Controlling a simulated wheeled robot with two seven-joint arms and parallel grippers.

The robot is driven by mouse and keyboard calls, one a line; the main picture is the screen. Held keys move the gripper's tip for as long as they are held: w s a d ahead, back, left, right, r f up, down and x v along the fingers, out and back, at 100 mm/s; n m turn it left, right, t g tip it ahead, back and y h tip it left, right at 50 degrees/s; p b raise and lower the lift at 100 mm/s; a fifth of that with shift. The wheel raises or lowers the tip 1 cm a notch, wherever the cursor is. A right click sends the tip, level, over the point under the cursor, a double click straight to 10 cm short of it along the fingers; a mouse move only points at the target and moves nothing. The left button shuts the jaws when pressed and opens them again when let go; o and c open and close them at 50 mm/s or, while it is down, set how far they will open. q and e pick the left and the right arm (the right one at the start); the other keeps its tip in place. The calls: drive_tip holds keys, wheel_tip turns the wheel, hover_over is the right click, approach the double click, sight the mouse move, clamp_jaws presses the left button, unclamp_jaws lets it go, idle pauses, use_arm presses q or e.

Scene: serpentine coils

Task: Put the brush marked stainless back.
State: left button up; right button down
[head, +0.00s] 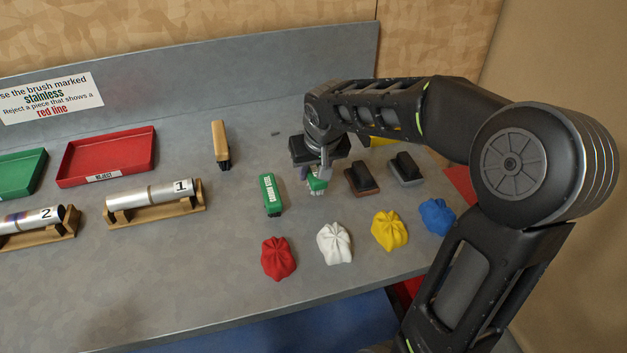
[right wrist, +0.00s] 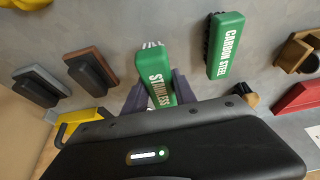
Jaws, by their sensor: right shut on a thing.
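The green brush marked STAINLESS (right wrist: 157,82) is between the two fingers of my right gripper (right wrist: 160,92), which is shut on it. Its bristles point away from the gripper in the right wrist view. In the head view my right gripper (head: 318,172) points down over the table and mostly hides this brush (head: 317,185). I cannot tell whether the brush touches the table. A second green brush marked CARBON STEEL (head: 270,195) lies just left of it, apart; it also shows in the right wrist view (right wrist: 225,46). My left gripper is not in view.
Brown (head: 362,177) and grey (head: 406,169) blocks with dark handles stand right. Red (head: 278,258), white (head: 334,243), yellow (head: 389,230) and blue (head: 436,216) cloths lie in front. A wooden-handled brush (head: 220,142), tube 1 (head: 152,195) and a red reject tray (head: 107,157) stand left.

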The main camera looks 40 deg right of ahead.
drive_tip(key=shift+f, duration=0.1)
drive_tip(key=shift+f, duration=1.75)
drive_tip(key=shift+f, duration=0.2)
drive_tip(key=c, duration=1)
unclamp_jaws()
drive_tip(key=shift+r, duration=0.1)
drive_tip(key=shift+s+r, duration=0.1)
drive_tip(key=shift+r, duration=0.35)
drive_tip(key=v, duration=1.1)
drive_tip(key=shift+s+a+r, duration=0.1)
drive_tip(key=shift+s+r, duration=0.05)
